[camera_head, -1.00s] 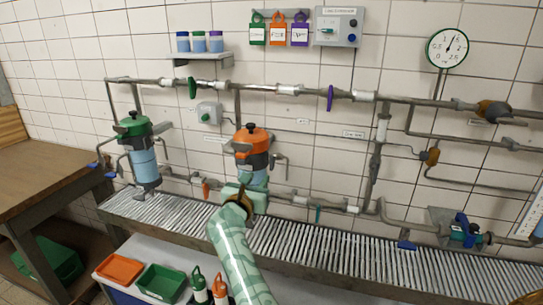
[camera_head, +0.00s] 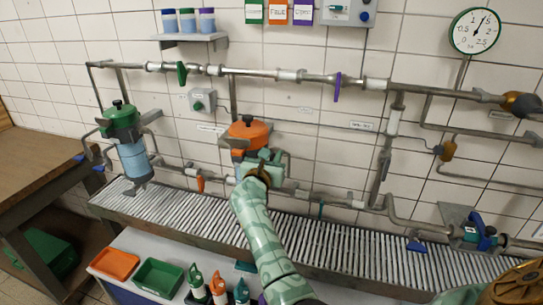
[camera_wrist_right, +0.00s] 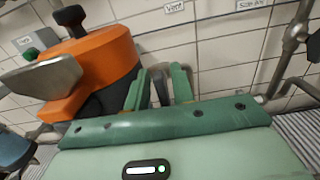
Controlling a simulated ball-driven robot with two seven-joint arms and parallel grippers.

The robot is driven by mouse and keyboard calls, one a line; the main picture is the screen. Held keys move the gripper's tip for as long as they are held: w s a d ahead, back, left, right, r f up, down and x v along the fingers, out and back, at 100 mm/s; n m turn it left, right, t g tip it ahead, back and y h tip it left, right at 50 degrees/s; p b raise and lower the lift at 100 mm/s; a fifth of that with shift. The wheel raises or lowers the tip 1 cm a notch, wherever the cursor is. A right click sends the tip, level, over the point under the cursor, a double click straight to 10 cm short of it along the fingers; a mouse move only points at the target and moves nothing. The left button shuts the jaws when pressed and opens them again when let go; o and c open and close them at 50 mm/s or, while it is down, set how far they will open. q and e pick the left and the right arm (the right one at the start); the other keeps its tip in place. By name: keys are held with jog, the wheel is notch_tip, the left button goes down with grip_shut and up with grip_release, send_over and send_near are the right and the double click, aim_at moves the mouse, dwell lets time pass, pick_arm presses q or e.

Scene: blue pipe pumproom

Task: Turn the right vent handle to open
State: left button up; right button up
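The orange-topped filter housing (camera_head: 247,131) stands on the pipe run at the middle of the back wall. My right gripper (camera_head: 264,160) is in front of its right side and hides much of its lower body. In the right wrist view the orange top (camera_wrist_right: 95,60) fills the upper left. A slim dark grey piece (camera_wrist_right: 160,88), which looks like the vent handle, shows between the two green fingers of my right gripper (camera_wrist_right: 163,78). The fingers stand apart; contact is not clear. A wall label above reads "Vent" (camera_wrist_right: 172,7). My left gripper is out of view.
A green-topped housing (camera_head: 122,120) stands to the left. Pipes with a green valve handle (camera_head: 181,74) and a purple one (camera_head: 337,87) run along the wall. A slatted grating (camera_head: 340,243) lies below. Bins and bottles stand on the bench in front.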

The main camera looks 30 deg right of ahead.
grip_shut()
jog(key=shift+r+n+p, duration=0.1)
jog(key=shift+n+p, duration=0.25)
jog(key=shift+n, duration=0.15)
jog(key=n+p, duration=0.1)
jog(key=n, duration=0.2)
jog(key=shift+w+a+p, duration=0.1)
jog(key=shift+w+p, duration=0.05)
jog(key=shift+p, duration=0.25)
jog(key=shift+w+a+f+n+p, duration=0.1)
jog(key=shift+f+n+p, duration=0.15)
jog(key=shift+n+p, duration=1.4)
jog(key=shift+w+a+f+n+p, duration=0.15)
jog(key=shift+f+n+p, duration=0.1)
jog(key=shift+n, duration=2.75)
jog(key=shift+w+a+f+n+p, duration=0.2)
jog(key=shift+n+p, duration=0.7)
jog(key=shift+n, duration=1.45)
jog(key=shift+s+d+f+n, duration=0.1)
jog(key=shift+s+d+n, duration=0.05)
jog(key=shift+n, duration=0.15)
